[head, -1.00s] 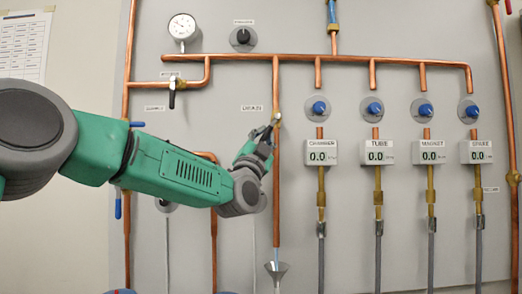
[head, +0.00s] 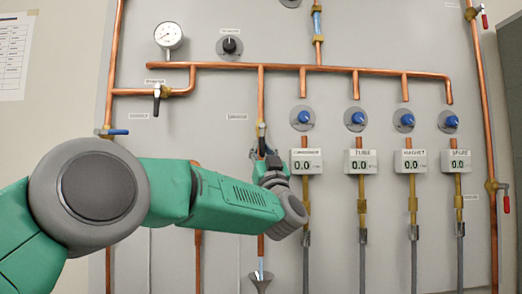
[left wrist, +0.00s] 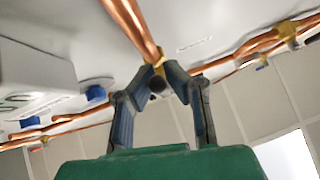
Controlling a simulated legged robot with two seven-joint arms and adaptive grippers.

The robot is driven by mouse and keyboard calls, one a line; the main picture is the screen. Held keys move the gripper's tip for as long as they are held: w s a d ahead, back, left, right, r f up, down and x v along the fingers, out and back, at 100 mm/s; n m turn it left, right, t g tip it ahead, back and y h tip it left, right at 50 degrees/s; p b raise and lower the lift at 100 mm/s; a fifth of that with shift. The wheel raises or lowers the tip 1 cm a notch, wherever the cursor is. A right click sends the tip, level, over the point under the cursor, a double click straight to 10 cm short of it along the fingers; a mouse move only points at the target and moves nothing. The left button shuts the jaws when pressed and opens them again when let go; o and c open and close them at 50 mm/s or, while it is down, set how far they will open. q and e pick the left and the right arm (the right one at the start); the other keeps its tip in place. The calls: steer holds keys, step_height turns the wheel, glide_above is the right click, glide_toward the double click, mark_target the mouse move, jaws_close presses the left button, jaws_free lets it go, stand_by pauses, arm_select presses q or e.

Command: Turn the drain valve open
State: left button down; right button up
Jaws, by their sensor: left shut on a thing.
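The drain valve (head: 261,130) sits on the vertical copper pipe that runs from the long manifold down to a funnel (head: 261,279). Its small label beside it is too blurred to read. My left gripper (head: 264,158) is at the valve from below, its arm crossing the lower left of the head view. In the left wrist view the fingertips (left wrist: 157,84) are shut on the dark handle end (left wrist: 157,86), just under the brass valve body (left wrist: 156,68). The fingers hide most of the handle, so its exact angle is hard to tell. My right gripper is in no view.
A gauge (head: 168,36) and a black-handled valve (head: 157,92) are up left. Blue knobs (head: 303,118) and several digital displays (head: 306,161) reading 0.0 stand close on the right. Red-handled valves (head: 505,201) are at the far right.

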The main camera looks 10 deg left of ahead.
arm_select(q)
steer(key=shift+d+f, duration=0.15)
steer(key=shift+d, duration=0.05)
steer(key=c, duration=1.6)
jaws_free()
steer(key=shift+o, duration=0.2)
steer(key=shift+s+d+r, duration=0.15)
steer(key=shift+r, duration=0.05)
steer(key=shift+f, duration=0.2)
steer(key=v, duration=1.1)
steer(key=shift+s+d+f, duration=0.2)
steer(key=shift+s+f, duration=0.05)
steer(key=shift+s, duration=0.05)
